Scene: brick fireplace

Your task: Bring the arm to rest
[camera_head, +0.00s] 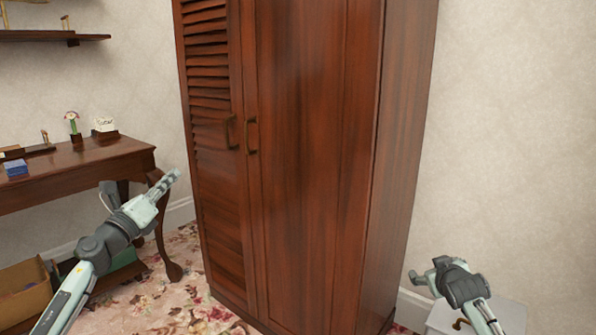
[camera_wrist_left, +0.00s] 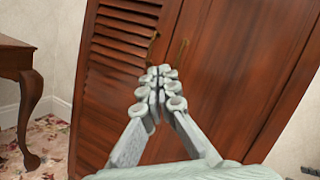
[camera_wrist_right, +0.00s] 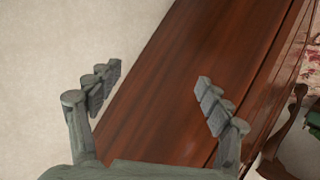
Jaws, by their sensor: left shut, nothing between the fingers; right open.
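My left gripper (camera_head: 168,182) is shut and empty. It is in front of the left side of the wardrobe, between it and the desk in the head view. In the left wrist view its fingertips (camera_wrist_left: 158,80) meet, with the wardrobe doors behind them. My right gripper (camera_head: 428,271) is at the lower right of the head view, to the right of the wardrobe. In the right wrist view its fingers (camera_wrist_right: 160,85) are wide apart with nothing between them.
A tall brown wardrobe (camera_head: 310,150) stands in the middle, its doors closed. A wooden desk (camera_head: 80,168) with small items stands at the left. A cardboard box (camera_head: 24,295) is under it. A white box-like object (camera_head: 510,315) is below my right arm. A wall shelf (camera_head: 40,36) hangs upper left.

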